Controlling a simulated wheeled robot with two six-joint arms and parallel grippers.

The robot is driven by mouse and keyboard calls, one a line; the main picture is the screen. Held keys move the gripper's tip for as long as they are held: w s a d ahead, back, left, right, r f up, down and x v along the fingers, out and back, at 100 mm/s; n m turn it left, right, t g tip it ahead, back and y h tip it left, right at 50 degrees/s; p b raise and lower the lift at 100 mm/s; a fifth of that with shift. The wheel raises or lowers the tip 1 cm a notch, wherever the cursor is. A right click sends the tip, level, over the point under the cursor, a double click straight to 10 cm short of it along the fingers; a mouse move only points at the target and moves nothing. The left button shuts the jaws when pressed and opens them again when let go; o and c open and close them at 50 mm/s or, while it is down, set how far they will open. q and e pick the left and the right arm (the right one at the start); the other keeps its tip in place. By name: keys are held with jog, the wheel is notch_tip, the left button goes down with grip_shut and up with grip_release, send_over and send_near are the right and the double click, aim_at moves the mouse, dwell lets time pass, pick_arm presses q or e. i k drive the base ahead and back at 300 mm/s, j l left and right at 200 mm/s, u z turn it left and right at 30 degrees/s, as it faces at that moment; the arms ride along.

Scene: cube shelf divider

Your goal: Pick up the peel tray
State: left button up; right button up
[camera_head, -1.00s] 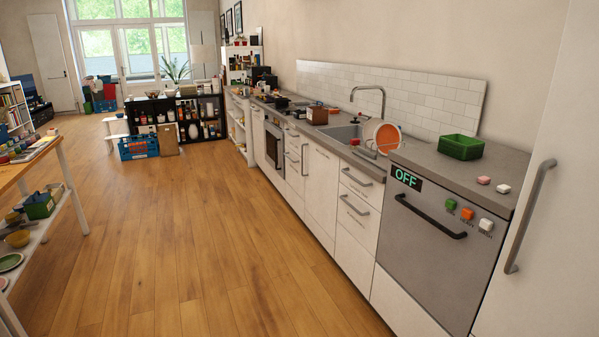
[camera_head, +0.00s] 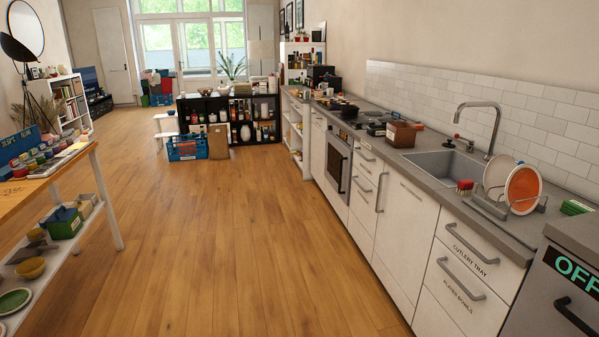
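I cannot tell for certain which thing is the peel tray; no label with that name is readable. A low green item (camera_head: 577,207) lies on the counter at the right edge, behind the dish rack and partly cut off. A green container (camera_head: 65,223) with dark items in it stands on the lower shelf of the table unit at left. Neither of my grippers is in view.
The kitchen counter (camera_head: 421,186) runs along the right, with sink, dish rack (camera_head: 503,208), drawers and an OFF-marked appliance (camera_head: 553,290). A wooden-topped table (camera_head: 40,188) stands at left. A blue crate (camera_head: 188,147) lies ahead. The wooden floor between is clear.

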aim_at(378, 131)
jog(key=i+u, duration=0.15)
jog(key=i, duration=1.55)
